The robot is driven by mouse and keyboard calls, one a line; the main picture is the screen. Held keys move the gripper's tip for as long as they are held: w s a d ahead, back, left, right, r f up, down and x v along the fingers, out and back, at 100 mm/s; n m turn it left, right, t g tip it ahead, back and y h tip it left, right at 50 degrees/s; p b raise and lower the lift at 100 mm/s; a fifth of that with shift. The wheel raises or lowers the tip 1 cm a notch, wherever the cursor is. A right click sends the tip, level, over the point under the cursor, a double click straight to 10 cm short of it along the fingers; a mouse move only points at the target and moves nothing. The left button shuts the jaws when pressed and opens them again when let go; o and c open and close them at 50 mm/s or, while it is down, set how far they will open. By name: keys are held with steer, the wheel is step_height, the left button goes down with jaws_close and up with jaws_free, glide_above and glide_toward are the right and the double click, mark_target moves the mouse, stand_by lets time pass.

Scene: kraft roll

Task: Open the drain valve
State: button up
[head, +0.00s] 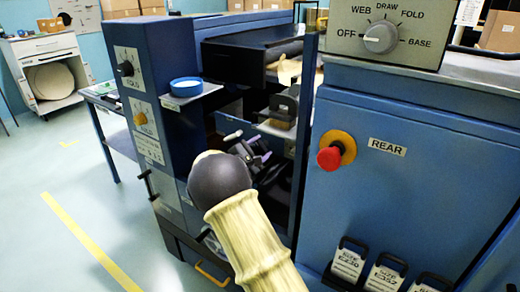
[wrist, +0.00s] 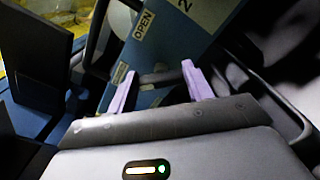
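My gripper (wrist: 158,84) shows in the wrist view with its two purple fingers spread wide apart. In the head view my gripper (head: 258,155) is in front of the machine's open bay, partly behind my own forearm. No drain valve can be clearly made out in the head view.
A blue control column (head: 150,95) with two knobs stands left of the bay. A cabinet with a red button (head: 330,158) and a REAR label is on the right. A blue round lid (head: 186,87) sits on a ledge. Open floor (head: 60,190) lies left.

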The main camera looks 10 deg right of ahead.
steer(key=c, duration=0.3)
steer(key=shift+f+m+b, duration=0.2)
steer(key=shift+m+b, duration=0.1)
steer(key=shift+b, duration=0.35)
steer(key=shift+a+f+m+b, duration=0.1)
steer(key=shift+m+b, duration=0.2)
steer(key=shift+b, duration=0.55)
steer(key=m+b, duration=0.3)
steer(key=b, duration=0.3)
steer(key=shift+f, duration=0.15)
steer(key=shift+m+b, duration=0.7)
steer(key=shift+b, duration=0.35)
steer(key=shift+r, duration=0.2)
steer(key=o, duration=1)
steer(key=shift+r, duration=0.1)
steer(key=shift+c, duration=0.2)
